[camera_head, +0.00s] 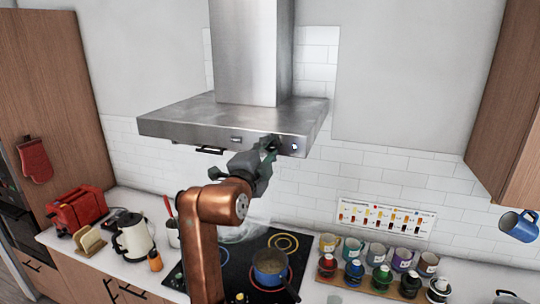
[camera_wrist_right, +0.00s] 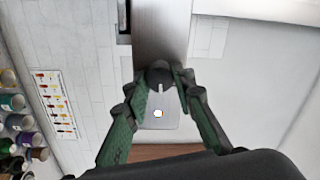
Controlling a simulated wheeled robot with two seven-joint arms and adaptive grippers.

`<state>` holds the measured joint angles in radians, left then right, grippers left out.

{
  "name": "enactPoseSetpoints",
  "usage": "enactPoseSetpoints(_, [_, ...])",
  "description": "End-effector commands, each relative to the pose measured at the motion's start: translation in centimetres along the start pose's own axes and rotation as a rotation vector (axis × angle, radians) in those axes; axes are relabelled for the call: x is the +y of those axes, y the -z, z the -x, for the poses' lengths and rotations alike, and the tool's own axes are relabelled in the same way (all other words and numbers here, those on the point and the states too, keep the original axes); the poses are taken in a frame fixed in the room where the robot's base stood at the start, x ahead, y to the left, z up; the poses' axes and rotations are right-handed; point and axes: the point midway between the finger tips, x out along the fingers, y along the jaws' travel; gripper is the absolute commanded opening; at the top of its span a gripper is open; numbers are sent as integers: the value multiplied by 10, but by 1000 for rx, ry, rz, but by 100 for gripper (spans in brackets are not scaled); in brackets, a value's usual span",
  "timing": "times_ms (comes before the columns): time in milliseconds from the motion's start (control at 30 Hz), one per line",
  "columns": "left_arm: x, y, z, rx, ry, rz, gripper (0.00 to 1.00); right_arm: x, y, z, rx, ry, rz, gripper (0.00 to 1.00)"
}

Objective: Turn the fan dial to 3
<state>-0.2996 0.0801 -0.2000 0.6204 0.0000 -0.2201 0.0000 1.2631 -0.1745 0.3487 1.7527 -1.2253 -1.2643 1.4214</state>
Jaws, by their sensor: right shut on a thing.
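The fan dial (camera_wrist_right: 159,75) is a dark round knob with a pale pointer line, on the front edge of the steel range hood (camera_head: 180,120). In the wrist view the right gripper (camera_wrist_right: 161,84) has its two green-black fingers on either side of the dial, shut on it. The pointer line runs towards the bottom of that view. In the head view the right gripper (camera_head: 270,145) reaches up to the hood's front and hides the dial. A small lit spot (camera_head: 294,147) is right of it; it also shows in the wrist view (camera_wrist_right: 158,114). The left gripper is not in view.
Below the hood is a black cooktop (camera_head: 225,272) with a blue pot (camera_head: 270,268). A kettle (camera_head: 134,238) and red toaster (camera_head: 77,208) stand left. Several mugs and jars stand right, below a colour chart (camera_head: 385,219). Open air surrounds the hood's front.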

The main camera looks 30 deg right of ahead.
Motion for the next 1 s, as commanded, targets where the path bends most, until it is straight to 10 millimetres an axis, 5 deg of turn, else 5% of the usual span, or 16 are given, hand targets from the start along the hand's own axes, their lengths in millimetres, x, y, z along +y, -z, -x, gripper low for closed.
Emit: enactPoseSetpoints(1000, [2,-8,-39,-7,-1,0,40,4,-4,0,32,-14,-812,0])
